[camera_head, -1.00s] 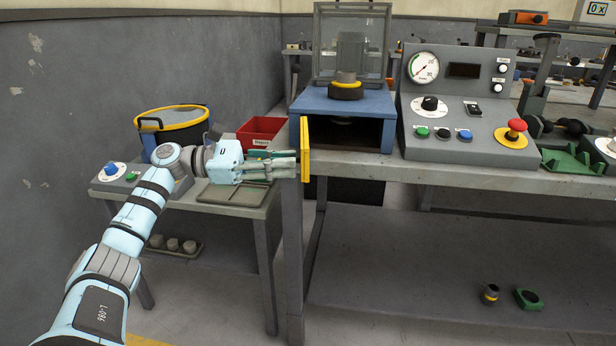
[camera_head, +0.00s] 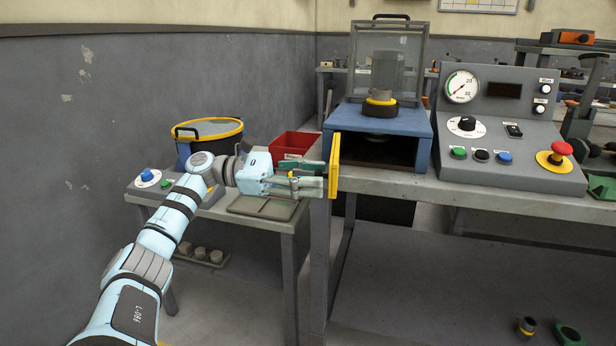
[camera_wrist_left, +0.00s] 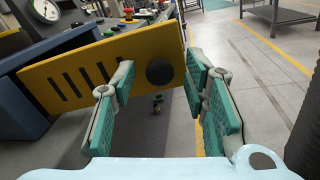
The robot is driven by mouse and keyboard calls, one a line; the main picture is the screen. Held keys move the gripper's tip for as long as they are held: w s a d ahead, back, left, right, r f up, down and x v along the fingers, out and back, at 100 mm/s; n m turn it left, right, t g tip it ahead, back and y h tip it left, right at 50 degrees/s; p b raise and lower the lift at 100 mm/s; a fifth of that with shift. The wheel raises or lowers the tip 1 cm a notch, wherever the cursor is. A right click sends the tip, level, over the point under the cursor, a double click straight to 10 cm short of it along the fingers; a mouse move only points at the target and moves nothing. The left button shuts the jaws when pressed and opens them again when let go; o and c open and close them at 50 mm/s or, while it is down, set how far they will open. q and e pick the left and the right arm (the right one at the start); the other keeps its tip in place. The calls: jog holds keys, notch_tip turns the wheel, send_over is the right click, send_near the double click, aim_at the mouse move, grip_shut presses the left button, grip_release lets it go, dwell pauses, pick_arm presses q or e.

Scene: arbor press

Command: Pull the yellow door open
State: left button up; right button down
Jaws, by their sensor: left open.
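The yellow door (camera_head: 335,163) stands swung out from the left front side of the blue box (camera_head: 420,125), seen nearly edge-on in the head view. The dark box opening shows. In the left wrist view the slotted door (camera_wrist_left: 105,72) with its round black knob (camera_wrist_left: 159,72) lies ahead of my left gripper (camera_wrist_left: 162,78). The knob shows between the open green-padded fingers. In the head view my left gripper (camera_head: 320,180) is at the door's left face; whether its fingertips touch the door I cannot tell. My right gripper is not in view.
A clear guard (camera_head: 393,60) stands on the box. A control panel (camera_head: 500,170) with an emergency stop (camera_head: 558,155) is to its right. A red bin (camera_head: 290,145), a rimmed bucket (camera_head: 208,130) and a tray (camera_head: 262,209) are on the low left table. The floor left of it is free.

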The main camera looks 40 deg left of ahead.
pick_arm(q)
jog(key=v, duration=1.2)
jog(key=shift+w, duration=0.1)
